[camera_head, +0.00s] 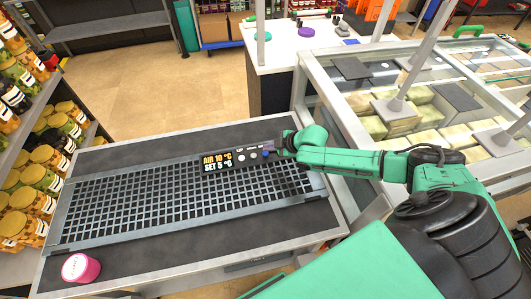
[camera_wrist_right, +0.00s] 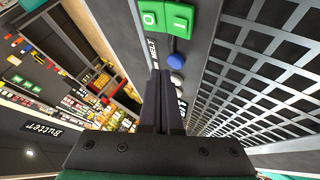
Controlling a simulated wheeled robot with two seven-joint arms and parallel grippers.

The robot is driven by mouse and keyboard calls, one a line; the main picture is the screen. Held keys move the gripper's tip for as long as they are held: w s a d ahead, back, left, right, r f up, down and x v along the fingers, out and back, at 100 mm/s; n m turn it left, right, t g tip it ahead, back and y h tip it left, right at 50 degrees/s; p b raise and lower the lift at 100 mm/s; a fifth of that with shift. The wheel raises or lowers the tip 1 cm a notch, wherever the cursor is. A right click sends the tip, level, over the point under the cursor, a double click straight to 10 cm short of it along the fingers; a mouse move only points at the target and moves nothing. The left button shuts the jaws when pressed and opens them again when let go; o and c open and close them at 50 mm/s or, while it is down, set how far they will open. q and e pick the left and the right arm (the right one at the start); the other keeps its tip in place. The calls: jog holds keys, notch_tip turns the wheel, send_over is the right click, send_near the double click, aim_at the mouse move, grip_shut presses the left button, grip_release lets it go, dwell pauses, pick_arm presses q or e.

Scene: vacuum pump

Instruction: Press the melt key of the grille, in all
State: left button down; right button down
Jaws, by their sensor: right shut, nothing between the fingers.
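The grille (camera_head: 190,195) is a dark slotted panel on the counter, with a display (camera_head: 217,161) reading AIR 10 °C, SET 5 °C. Right of the display sit pale round keys and a blue key (camera_head: 265,154). In the right wrist view the blue key (camera_wrist_right: 175,61) is beside a white label that seems to read MELT. A grey key (camera_wrist_right: 176,78) sits below it. My right gripper (camera_wrist_right: 160,73) is shut and empty, its fingertips close beside the blue key; I cannot tell whether they touch the panel. My left gripper is not in view.
A green O/I switch (camera_wrist_right: 165,16) sits just past the blue key. A pink round tub (camera_head: 80,268) stands at the counter's front left corner. Shelves of jars (camera_head: 40,165) are on the left. A glass-topped freezer (camera_head: 400,110) is on the right.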

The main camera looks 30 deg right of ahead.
aim_at(269, 156)
jog(key=shift+f, duration=0.35)
jog(key=shift+f+b, duration=0.4)
jog(key=shift+b, duration=0.05)
dwell(0.4)
jog(key=shift+r+p, duration=0.8)
notch_tip(269, 156, up, 5)
jog(key=p, duration=0.4)
jog(key=shift+p, duration=0.3)
jog(key=shift+s, duration=0.1)
dwell(0.5)
